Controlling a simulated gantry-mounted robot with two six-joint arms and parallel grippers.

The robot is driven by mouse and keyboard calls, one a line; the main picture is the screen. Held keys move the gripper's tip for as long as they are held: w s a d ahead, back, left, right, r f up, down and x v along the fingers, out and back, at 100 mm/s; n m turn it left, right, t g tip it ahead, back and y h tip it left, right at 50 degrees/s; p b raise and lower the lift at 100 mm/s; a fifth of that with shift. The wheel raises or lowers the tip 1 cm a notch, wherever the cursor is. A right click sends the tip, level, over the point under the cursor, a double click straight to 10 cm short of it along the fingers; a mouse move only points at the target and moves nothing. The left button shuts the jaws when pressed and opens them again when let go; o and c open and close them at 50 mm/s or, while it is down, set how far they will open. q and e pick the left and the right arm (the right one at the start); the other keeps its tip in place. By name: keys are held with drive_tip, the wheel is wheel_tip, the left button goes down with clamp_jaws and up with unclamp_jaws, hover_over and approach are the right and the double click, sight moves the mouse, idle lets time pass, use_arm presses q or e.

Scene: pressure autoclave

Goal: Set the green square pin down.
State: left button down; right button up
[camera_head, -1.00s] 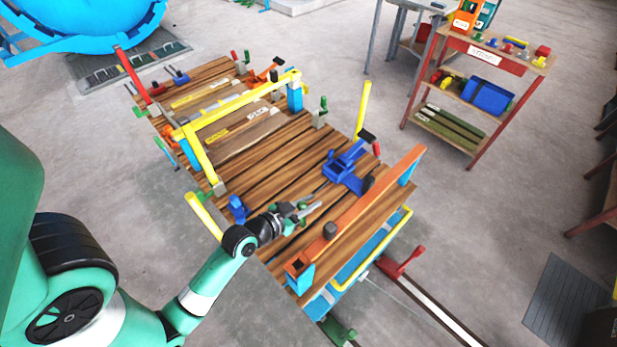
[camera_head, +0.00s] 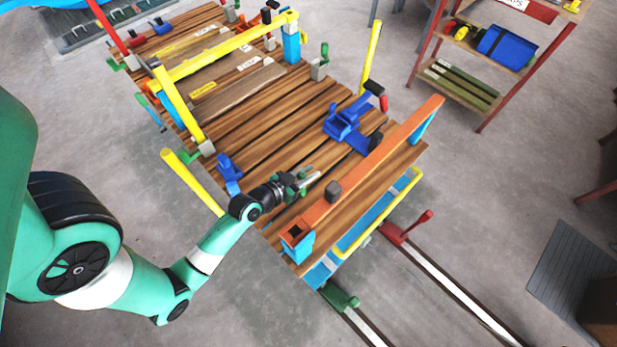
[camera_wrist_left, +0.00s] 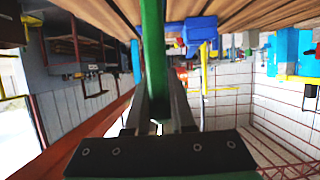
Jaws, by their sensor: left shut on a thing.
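My left gripper (camera_head: 312,179) is over the near end of the wooden plank table (camera_head: 275,115), just left of the orange bar. It is shut on the green square pin (camera_wrist_left: 153,55). In the left wrist view the pin is a long green bar between the two grey fingers, running up past the picture's top edge, so its far end is hidden. In the head view only small green bits show at the gripper. I cannot tell whether the pin touches the table. My right gripper is not in view.
The orange bar (camera_head: 372,157) runs along the table's near right edge. A blue clamp (camera_head: 345,125) stands behind the gripper, and a smaller blue piece (camera_head: 229,174) sits to its left. Yellow bars (camera_head: 219,50) frame the far half. Bare planks lie between.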

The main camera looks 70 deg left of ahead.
use_arm(q)
drive_tip(key=shift+f+b, duration=1)
drive_tip(key=shift+f, duration=0.75)
drive_tip(key=shift+f, duration=0.15)
drive_tip(key=c, duration=1.2)
unclamp_jaws()
drive_tip(key=shift+f, duration=0.1)
drive_tip(key=o, duration=0.4)
drive_tip(key=shift+o, duration=0.2)
